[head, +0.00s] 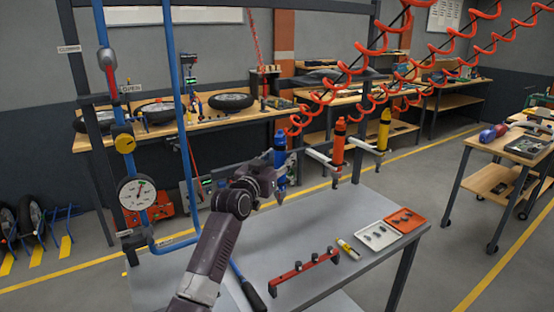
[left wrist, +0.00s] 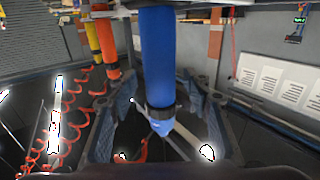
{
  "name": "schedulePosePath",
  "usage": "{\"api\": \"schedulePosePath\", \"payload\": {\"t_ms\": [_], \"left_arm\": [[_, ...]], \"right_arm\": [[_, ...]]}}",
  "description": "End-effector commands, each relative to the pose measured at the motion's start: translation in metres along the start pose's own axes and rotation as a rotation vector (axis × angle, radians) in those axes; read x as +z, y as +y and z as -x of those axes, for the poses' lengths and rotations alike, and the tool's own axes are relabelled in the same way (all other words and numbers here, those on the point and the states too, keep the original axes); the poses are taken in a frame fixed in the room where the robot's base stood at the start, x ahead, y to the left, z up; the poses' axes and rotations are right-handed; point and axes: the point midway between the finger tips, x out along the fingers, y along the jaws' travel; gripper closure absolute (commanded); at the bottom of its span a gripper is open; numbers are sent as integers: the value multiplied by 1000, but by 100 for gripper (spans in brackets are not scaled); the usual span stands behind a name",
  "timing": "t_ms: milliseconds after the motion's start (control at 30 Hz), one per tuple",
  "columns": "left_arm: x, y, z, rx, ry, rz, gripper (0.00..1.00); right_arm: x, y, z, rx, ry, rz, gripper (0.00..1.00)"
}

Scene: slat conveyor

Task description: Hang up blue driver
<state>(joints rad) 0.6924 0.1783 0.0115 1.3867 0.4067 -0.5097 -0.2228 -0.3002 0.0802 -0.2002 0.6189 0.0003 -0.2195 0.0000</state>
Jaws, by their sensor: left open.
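The blue driver (head: 280,146) is upright above the left part of the bench, in line with the orange driver (head: 339,140) and the yellow driver (head: 384,130). My left gripper (head: 277,181) is at its lower part. In the left wrist view the blue driver (left wrist: 160,55) stands between the spread fingers of my left gripper (left wrist: 157,118), which is open. A pale bar (left wrist: 188,138) shows behind the driver's lower end. Whether the driver rests in a holder is hidden by my gripper. My right gripper is out of view.
White holder arms (head: 320,158) reach out by the orange and yellow drivers. Red coiled hoses (head: 350,75) hang above. The grey bench (head: 330,225) bears a red rack (head: 305,272), a white tray (head: 375,236) and an orange tray (head: 405,220). A gauge (head: 137,192) on blue pipes stands left.

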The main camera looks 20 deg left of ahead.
Motion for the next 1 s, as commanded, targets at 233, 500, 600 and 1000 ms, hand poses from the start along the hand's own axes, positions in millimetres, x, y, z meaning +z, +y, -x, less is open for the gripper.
{"api": "schedulePosePath", "payload": {"t_ms": [233,500,600,1000], "left_arm": [[-2,0,20,0,5,-1,54],[-2,0,65,-1,7,-2,54],[-2,0,82,-1,7,-2,54],[-3,0,119,-1,8,-1,54]], "right_arm": [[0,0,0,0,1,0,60],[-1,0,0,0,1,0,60],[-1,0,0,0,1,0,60],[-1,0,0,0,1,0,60]]}}
